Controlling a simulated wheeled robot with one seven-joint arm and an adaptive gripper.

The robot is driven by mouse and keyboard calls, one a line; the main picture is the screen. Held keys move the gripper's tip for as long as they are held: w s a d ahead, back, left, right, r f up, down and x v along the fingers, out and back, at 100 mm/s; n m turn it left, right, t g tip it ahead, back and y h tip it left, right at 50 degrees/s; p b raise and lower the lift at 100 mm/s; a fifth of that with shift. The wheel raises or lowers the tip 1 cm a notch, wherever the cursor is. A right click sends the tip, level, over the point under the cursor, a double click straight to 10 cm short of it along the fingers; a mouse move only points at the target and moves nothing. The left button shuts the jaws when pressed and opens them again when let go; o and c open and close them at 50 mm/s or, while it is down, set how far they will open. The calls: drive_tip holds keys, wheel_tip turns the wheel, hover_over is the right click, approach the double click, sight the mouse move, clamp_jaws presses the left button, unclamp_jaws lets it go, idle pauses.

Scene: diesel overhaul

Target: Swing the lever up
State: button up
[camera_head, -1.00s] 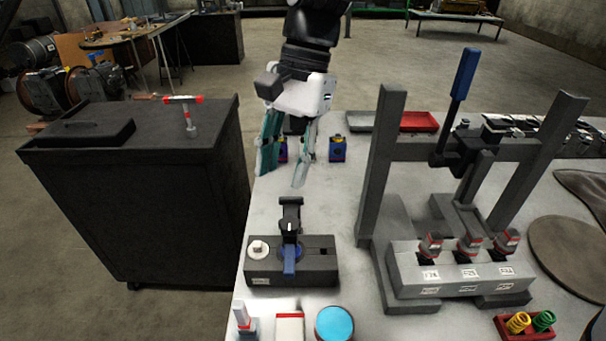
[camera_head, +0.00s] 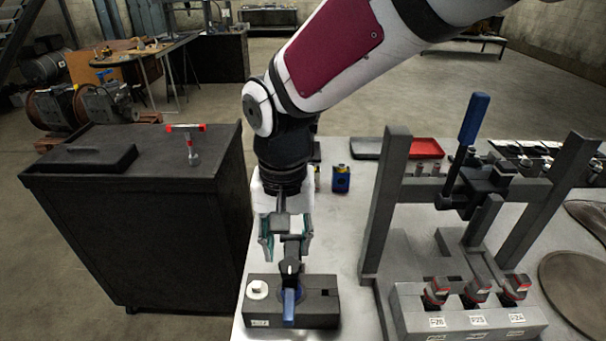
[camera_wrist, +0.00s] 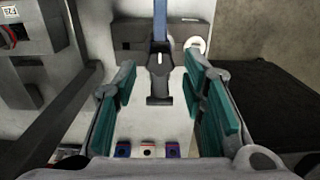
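A dark block fixture (camera_head: 322,292) on the bench carries a black clamp-like part (camera_head: 291,255) with a blue handle (camera_head: 289,303) at its near end. The handle also shows in the wrist view (camera_wrist: 160,22). My gripper (camera_head: 286,238) is open just behind and above the fixture. In the wrist view its teal-padded fingers (camera_wrist: 160,88) stand on both sides of the black part, with a visible gap on each side. A second lever, long and blue-handled (camera_head: 473,118), stands tilted upward on the grey press frame (camera_head: 396,190) to the right.
A round white knob (camera_head: 257,289) sits on the fixture's left. Small blue containers (camera_head: 341,179) stand behind my gripper. A block with several red-topped parts (camera_head: 470,318) lies under the press. A dark cabinet (camera_head: 150,225) stands left. A red tray (camera_head: 426,147) lies at the back.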

drive_tip(key=shift+f, duration=1.85)
clamp_jaws()
unclamp_jaws()
wheel_tip(320, 180, up, 12)
